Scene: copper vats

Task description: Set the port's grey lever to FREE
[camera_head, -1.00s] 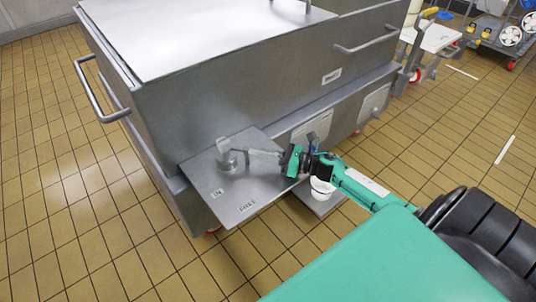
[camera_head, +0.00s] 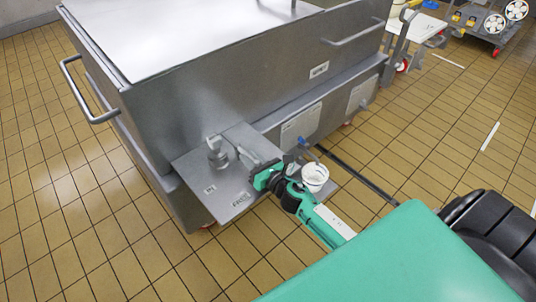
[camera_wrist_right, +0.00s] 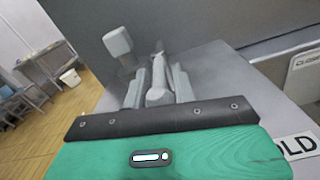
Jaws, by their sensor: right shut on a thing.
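The port is a grey metal plate (camera_head: 200,172) on the side of a large metal vat (camera_head: 190,95). My right gripper (camera_head: 250,150) is over the plate, right of the post. In the right wrist view, its fingers (camera_wrist_right: 158,80) are shut around the grey lever bar (camera_wrist_right: 158,70), beside the square-headed post (camera_wrist_right: 117,40). My left gripper is out of view.
Tiled floor (camera_head: 60,220) is clear at left. A trolley (camera_head: 495,30) stands at the far right.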

